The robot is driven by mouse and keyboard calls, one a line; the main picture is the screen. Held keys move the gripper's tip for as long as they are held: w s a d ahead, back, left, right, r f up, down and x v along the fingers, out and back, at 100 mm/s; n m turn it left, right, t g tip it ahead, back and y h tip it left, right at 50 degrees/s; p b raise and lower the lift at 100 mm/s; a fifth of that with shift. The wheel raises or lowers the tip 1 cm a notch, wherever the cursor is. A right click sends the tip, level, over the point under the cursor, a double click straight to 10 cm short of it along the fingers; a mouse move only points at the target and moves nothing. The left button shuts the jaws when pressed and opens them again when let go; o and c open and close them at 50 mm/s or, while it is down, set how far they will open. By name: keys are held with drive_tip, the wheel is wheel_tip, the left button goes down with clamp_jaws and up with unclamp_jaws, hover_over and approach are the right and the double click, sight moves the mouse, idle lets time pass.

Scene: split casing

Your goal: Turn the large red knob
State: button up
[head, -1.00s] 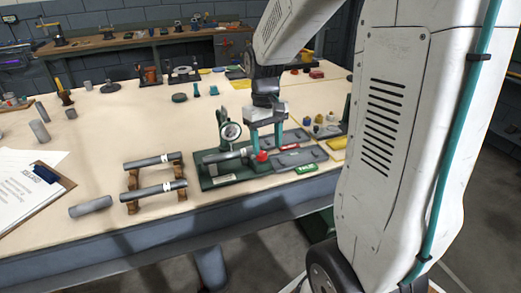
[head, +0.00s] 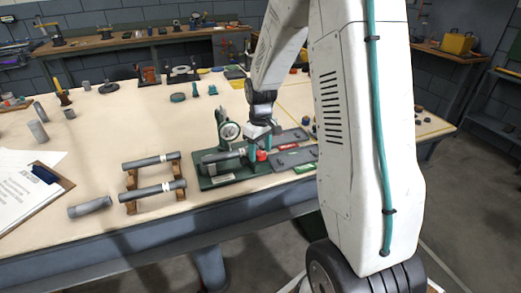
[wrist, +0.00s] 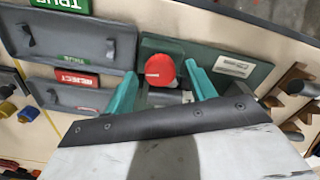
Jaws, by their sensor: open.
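The large red knob (head: 261,155) sits at the right end of a dark green fixture (head: 209,184) on the near part of the bench. A round dial gauge (head: 229,131) stands on that fixture, and a grey cylinder (head: 222,155) lies across it. In the wrist view the red knob (wrist: 160,70) lies between the two teal fingers of my gripper (wrist: 163,80). The fingers are open, with a visible gap on either side of the knob. In the head view my gripper (head: 256,148) is at the knob, partly hidden by its own wrist.
Grey trays with a red "REJECT" label (wrist: 85,80) and green labels lie beside the fixture. Two grey cylinders rest on wooden stands (head: 131,180) to the left. A clipboard (head: 45,180) lies at the far left. Bare bench lies behind the stands.

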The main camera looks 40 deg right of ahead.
drive_tip(key=shift+f, duration=0.1)
drive_tip(key=c, duration=1)
drive_tip(key=shift+o, duration=0.2)
drive_tip(key=shift+m, duration=0.3)
drive_tip(key=m, duration=0.4)
drive_tip(key=shift+m, duration=2.1)
drive_tip(key=o, duration=1)
drive_tip(key=shift+c, duration=0.2)
